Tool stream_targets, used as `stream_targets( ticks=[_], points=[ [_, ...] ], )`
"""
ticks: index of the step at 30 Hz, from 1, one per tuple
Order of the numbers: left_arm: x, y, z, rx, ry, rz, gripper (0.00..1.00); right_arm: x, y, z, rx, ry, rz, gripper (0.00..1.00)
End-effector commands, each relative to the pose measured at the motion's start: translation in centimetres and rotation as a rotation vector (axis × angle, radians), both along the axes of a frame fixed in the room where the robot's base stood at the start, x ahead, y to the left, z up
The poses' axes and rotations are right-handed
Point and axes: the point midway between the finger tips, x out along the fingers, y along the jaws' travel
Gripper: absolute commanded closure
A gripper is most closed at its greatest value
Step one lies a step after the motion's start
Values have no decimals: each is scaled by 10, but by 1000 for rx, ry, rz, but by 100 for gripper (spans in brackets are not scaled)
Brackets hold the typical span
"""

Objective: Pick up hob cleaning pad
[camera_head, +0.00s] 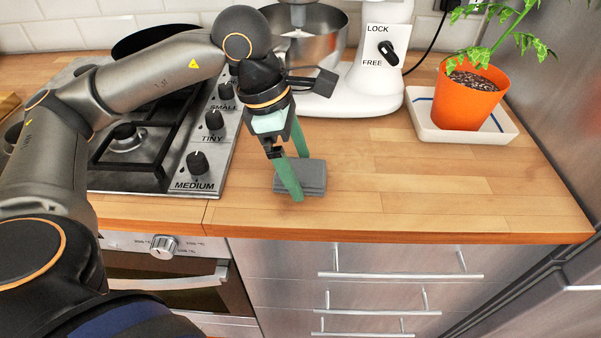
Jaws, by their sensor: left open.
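The hob cleaning pad (314,178) is a dark grey block lying flat on the wooden counter, just right of the hob. My left gripper (298,178) points down over it, with its green fingers open. One finger passes in front of the pad's left part and its tip is near the counter's front side. The other finger is at the pad's back edge. I cannot tell whether either finger touches the pad. My right gripper does not show.
The gas hob (205,178) with knobs is to the left. A white stand mixer (370,85) with a steel bowl stands behind the pad. An orange plant pot (465,100) sits on a white tray (432,126) at the back right. The counter (430,190) right of the pad is clear. Steel drawers (370,262) are below.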

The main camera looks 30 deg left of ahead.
Motion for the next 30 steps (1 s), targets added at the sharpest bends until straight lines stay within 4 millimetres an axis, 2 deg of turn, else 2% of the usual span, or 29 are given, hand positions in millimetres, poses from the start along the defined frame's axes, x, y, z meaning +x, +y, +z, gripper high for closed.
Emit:
stream_targets(
  ticks=[2,22,30],
  points=[
    [0,0,0,0,0,0,6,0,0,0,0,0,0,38],
    [0,0,0,0,0,0,80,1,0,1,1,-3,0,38],
    [0,0,1,0,-1,0,81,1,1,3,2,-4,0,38]
  ],
)
